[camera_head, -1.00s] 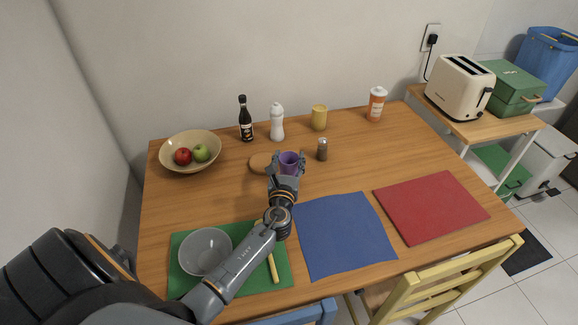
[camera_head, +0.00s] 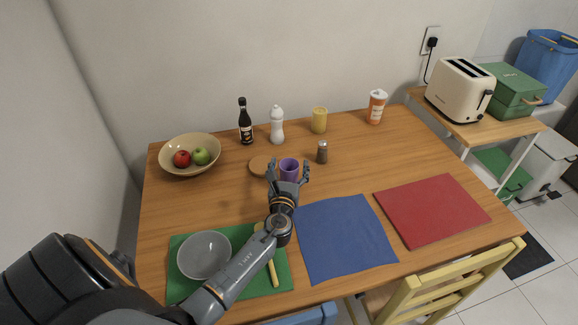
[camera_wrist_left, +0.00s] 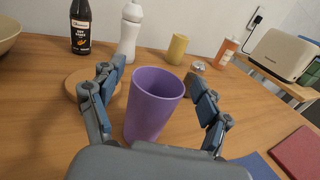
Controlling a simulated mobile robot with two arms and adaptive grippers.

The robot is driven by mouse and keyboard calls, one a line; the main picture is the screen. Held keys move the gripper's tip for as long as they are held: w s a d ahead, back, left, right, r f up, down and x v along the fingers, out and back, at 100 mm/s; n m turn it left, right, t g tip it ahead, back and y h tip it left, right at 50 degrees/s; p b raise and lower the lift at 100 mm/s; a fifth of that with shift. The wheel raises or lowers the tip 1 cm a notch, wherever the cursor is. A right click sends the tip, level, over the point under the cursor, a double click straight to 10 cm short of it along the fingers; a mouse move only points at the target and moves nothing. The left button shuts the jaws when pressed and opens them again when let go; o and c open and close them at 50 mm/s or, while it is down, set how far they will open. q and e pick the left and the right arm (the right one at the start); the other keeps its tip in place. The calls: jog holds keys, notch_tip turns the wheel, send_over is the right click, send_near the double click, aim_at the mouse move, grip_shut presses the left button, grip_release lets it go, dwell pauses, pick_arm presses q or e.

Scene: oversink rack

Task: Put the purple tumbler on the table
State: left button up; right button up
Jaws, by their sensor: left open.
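The purple tumbler (camera_head: 289,169) stands upright on the wooden table (camera_head: 340,180), behind the blue mat and just right of a round wooden coaster (camera_head: 260,166). My left gripper (camera_head: 288,174) is open, its fingers spread to either side of the tumbler. In the left wrist view the tumbler (camera_wrist_left: 153,104) stands between the two fingers (camera_wrist_left: 158,95), with gaps visible on both sides. The tumbler looks empty at its rim, and its lower front is partly hidden by the gripper's palm. My right gripper is not in view.
A pepper grinder (camera_head: 322,152) stands close right of the tumbler. A dark sauce bottle (camera_head: 245,122), white bottle (camera_head: 277,125) and yellow cup (camera_head: 319,120) stand behind. A fruit bowl (camera_head: 190,143) is at left. Blue (camera_head: 345,238) and red (camera_head: 432,210) mats lie in front and right.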

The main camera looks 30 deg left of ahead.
pick_arm(q)
jog(key=b+v, duration=0.1)
jog(key=v, duration=0.9)
jog(key=shift+s+d, duration=0.1)
jog(key=shift+s, duration=0.2)
jog(key=shift+s+d, duration=0.35)
jog(key=shift+s, duration=0.25)
